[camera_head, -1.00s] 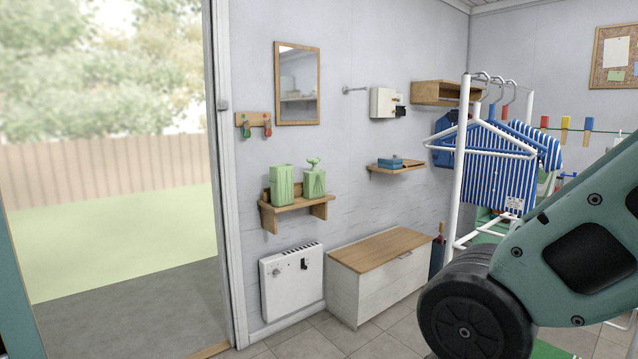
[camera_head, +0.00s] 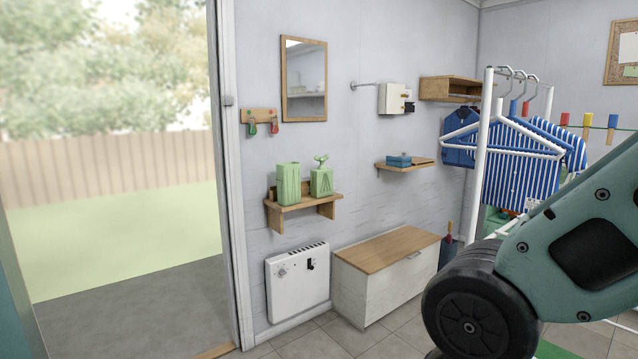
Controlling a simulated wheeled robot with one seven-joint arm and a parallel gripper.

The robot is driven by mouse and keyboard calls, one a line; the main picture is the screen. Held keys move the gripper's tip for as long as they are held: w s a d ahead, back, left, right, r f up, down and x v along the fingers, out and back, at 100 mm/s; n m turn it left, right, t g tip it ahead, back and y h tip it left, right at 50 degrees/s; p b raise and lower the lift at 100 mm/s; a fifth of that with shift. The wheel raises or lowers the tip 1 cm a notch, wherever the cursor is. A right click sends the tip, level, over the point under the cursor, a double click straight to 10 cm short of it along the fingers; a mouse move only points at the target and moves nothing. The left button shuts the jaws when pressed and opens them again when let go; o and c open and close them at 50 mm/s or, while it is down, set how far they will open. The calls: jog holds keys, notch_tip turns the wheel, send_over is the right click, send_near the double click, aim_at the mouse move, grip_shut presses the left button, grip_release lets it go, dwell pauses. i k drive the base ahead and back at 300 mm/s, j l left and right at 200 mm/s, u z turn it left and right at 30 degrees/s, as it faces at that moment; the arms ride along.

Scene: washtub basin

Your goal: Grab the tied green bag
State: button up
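A light green bag with a knotted top (camera_head: 321,181) stands upright on a small wooden wall shelf (camera_head: 303,208), in the middle-left of the head view. Just left of it, on the same shelf, stands a taller green container-like item (camera_head: 289,184) with no knot. The two are close together. My gripper is out of view. Only a teal and black part of my arm shows at the lower right, well away from the shelf.
A white heater (camera_head: 297,283) hangs below the shelf. A low cabinet with a wooden top (camera_head: 387,249) stands to its right. A white clothes rack (camera_head: 484,150) with striped garments is at the right. An open doorway is at the left.

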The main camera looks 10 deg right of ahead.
aim_at(321, 177)
jog(key=i+j, duration=0.15)
jog(key=i, duration=0.3)
jog(key=i+j, duration=0.2)
jog(key=i, duration=0.25)
jog(key=i+j, duration=0.15)
jog(key=i, duration=0.3)
jog(key=i+j, duration=0.15)
jog(key=i, duration=0.3)
jog(key=i+j, duration=0.2)
jog(key=i, duration=0.25)
jog(key=i+j+z, duration=0.1)
jog(key=i, duration=0.35)
jog(key=i+j, duration=0.3)
jog(key=i+j+z, duration=0.15)
jog(key=i, duration=0.4)
jog(key=i+j+z, duration=0.1)
jog(key=z, duration=1)
